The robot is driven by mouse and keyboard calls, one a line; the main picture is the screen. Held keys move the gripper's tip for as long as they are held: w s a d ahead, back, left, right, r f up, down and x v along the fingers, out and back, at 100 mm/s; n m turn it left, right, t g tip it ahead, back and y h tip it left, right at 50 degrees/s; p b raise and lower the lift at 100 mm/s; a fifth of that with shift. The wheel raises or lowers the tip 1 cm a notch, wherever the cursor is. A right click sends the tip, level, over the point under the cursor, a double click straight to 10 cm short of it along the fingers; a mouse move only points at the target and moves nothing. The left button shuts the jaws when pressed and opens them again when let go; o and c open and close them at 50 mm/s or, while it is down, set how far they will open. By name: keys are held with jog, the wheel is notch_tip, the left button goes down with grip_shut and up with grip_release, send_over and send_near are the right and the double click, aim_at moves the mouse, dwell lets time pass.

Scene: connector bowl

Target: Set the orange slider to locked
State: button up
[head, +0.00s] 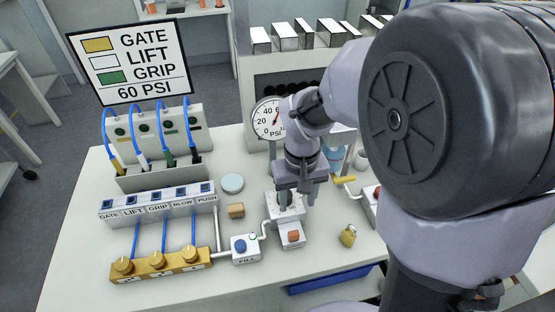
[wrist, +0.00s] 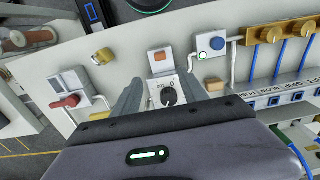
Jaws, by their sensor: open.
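The orange slider (head: 293,236) is a small orange block on a white housing (head: 292,243) at the front of the bench. In the wrist view the orange slider (wrist: 159,56) shows beyond my fingertips, just past a panel with a black knob (wrist: 169,95). My gripper (head: 292,205) is open, pointing down over the knob panel just behind the slider. In the wrist view my gripper (wrist: 163,82) has its two grey fingers spread on either side of the knob. They look apart from the slider. Any lock marking is too small to read.
A FILL box with a blue button (head: 240,246) stands left of the slider, joined by a white pipe. A brass padlock (head: 348,235) lies to the right. A pressure gauge (head: 267,119) stands behind. A brass valve manifold (head: 160,262) sits front left.

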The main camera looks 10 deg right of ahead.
aim_at(294, 233)
notch_tip(294, 233, down, 17)
jog(key=b, duration=0.6)
jog(key=shift+r, duration=0.15)
grip_shut()
dwell(0.8)
